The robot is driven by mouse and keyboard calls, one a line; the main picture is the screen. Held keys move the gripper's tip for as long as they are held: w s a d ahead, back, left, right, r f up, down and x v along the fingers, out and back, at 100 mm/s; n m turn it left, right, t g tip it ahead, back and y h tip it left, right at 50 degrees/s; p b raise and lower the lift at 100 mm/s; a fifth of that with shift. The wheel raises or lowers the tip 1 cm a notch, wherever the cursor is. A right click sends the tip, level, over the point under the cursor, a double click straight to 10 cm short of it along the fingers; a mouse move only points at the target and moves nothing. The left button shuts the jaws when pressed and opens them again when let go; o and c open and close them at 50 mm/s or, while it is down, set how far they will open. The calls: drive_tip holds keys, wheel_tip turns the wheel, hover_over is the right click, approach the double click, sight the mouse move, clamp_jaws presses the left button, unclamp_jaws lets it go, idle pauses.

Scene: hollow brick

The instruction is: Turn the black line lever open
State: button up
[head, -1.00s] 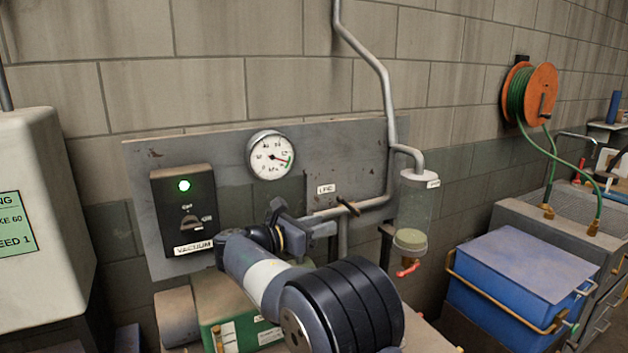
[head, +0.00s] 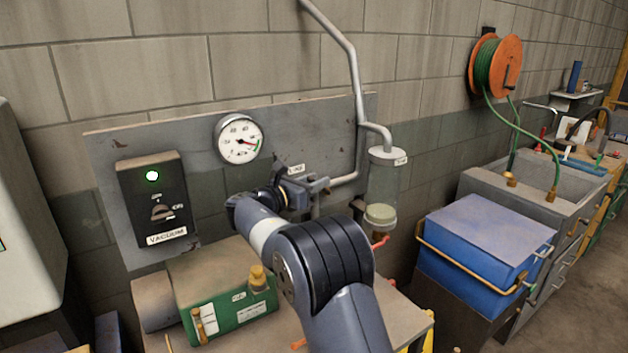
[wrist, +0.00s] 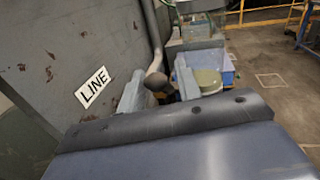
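The black line lever (wrist: 158,82) shows in the wrist view as a dark rounded piece between my two fingers, in front of the grey pipe. My gripper (wrist: 160,88) is open, one finger on each side of the lever. I cannot tell whether either finger touches it. In the head view my gripper (head: 314,187) is at the pipe just below the LINE label (head: 296,170), and it hides the lever there. The label also shows in the wrist view (wrist: 92,87), left of the fingers. The grey pipe (head: 350,90) runs down the wall.
A grey panel (head: 105,175) carries the vacuum switch box (head: 155,205) with a green light and a round gauge (head: 239,139). A clear trap jar (head: 385,185) hangs right of my gripper. A green pump (head: 225,295) sits below. A blue bin (head: 475,240) stands right.

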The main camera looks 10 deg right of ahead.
drive_tip(key=shift+c, duration=0.5)
clamp_jaws()
drive_tip(key=shift+f, duration=0.2)
drive_tip(key=shift+s+a+f+n+t+h+b, duration=0.15)
drive_tip(key=shift+a+f+n+t+h+b, duration=0.3)
drive_tip(key=shift+f+t+h+b, duration=1.05)
drive_tip(key=shift+s+a+f+n+t+h+b, duration=0.1)
drive_tip(key=shift+a+f+n+t+h+b, duration=0.35)
drive_tip(key=shift+b, duration=2.1)
drive_tip(key=shift+s+a+f+n+t+h+b, duration=0.15)
drive_tip(key=shift+f+n+t+h+b, duration=0.8)
drive_tip(key=shift+b, duration=1.05)
drive_tip(key=shift+r+t, duration=0.3)
drive_tip(key=shift+t, duration=0.2)
